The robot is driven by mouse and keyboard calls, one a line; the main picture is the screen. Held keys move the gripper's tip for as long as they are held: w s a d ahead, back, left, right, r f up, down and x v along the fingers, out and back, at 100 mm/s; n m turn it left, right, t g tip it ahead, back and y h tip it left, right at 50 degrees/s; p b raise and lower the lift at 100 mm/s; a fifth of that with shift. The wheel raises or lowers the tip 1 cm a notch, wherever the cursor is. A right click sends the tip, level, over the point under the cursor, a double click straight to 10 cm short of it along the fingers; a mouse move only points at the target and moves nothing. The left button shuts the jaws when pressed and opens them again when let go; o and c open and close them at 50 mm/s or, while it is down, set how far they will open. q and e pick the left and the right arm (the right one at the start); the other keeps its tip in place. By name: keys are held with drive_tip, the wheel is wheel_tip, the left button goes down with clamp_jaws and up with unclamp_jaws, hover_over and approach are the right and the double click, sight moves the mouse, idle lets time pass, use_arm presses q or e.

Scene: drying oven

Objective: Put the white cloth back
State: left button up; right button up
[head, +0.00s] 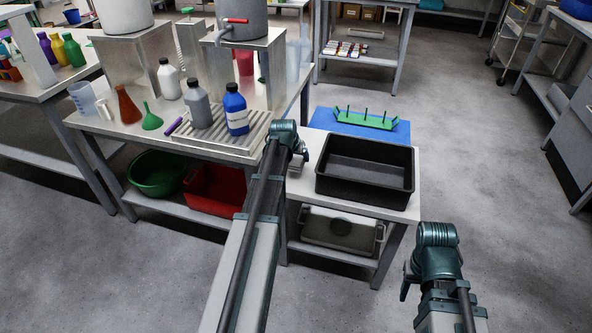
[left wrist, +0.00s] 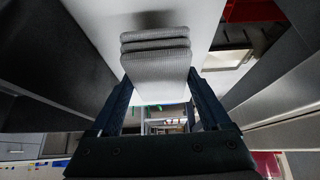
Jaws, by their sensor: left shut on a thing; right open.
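The white cloth (left wrist: 156,62) shows in the left wrist view as a folded, light grey-white textured stack between my fingers. My left gripper (left wrist: 158,82) is shut on it. The cloth is mostly hidden by my arm there. My right gripper (head: 406,287) is low at the right, in front of the bench and away from everything; it is open, with its fingers largely hidden.
The black tray (head: 365,190) stands empty on the low right bench, with a blue mat (head: 340,124) and green rack (head: 366,120) behind it. A metal drainer (head: 240,142) with a grey bottle (head: 198,108) and a blue bottle (head: 235,110) is left of my gripper. A red bin (head: 215,205) is below.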

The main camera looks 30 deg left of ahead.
use_arm(q)
drive_tip(key=shift+f+b, duration=1.95)
drive_tip(key=shift+r, duration=0.15)
drive_tip(key=o, duration=1)
